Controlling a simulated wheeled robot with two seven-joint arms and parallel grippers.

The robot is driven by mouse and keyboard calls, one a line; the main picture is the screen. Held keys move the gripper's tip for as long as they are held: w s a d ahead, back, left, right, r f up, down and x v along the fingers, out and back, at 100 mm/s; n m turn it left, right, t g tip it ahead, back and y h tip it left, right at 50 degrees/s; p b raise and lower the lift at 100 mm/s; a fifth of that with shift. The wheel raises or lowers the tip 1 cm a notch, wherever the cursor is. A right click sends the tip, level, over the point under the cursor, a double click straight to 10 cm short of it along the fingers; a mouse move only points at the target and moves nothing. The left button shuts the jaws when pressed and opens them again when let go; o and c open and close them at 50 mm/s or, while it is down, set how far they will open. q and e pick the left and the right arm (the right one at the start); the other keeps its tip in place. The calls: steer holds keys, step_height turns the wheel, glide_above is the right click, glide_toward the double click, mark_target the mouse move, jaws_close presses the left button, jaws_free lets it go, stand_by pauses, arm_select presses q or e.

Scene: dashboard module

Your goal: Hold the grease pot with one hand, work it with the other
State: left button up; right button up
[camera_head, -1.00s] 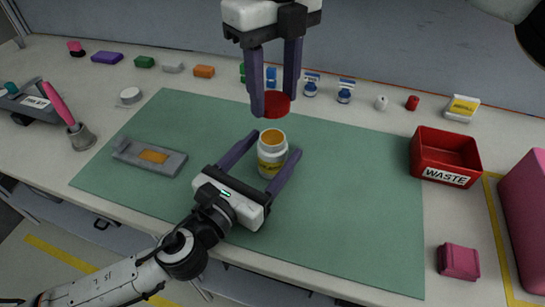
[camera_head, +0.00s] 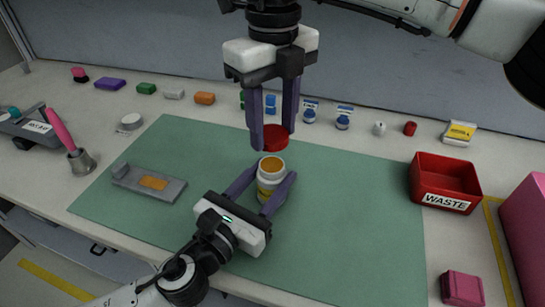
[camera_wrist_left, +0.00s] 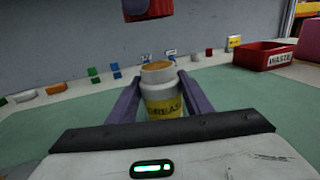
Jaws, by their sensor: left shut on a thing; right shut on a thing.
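The grease pot (camera_head: 271,188) is a white jar with a yellow label and an open top showing orange grease. It stands upright on the green mat (camera_head: 350,215). My left gripper (camera_head: 268,180) is shut on its sides from the front; the left wrist view shows the pot (camera_wrist_left: 161,98) between the two purple fingers. My right gripper (camera_head: 273,135) points down from above, shut on a red lid (camera_head: 275,139). In the left wrist view the lid (camera_wrist_left: 148,9) hangs above the pot's mouth with a clear gap.
A grey tray (camera_head: 125,184) with an orange patch lies left on the mat. A brush stands in a metal cup (camera_head: 81,162). A red waste bin (camera_head: 445,185) and a pink block (camera_head: 462,288) are at the right. Small blocks and bottles line the back.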

mark_target(273, 165)
steer(key=shift+f, duration=1.95)
steer(key=shift+f, duration=0.1)
steer(key=shift+f, duration=0.8)
steer(key=shift+f, duration=0.55)
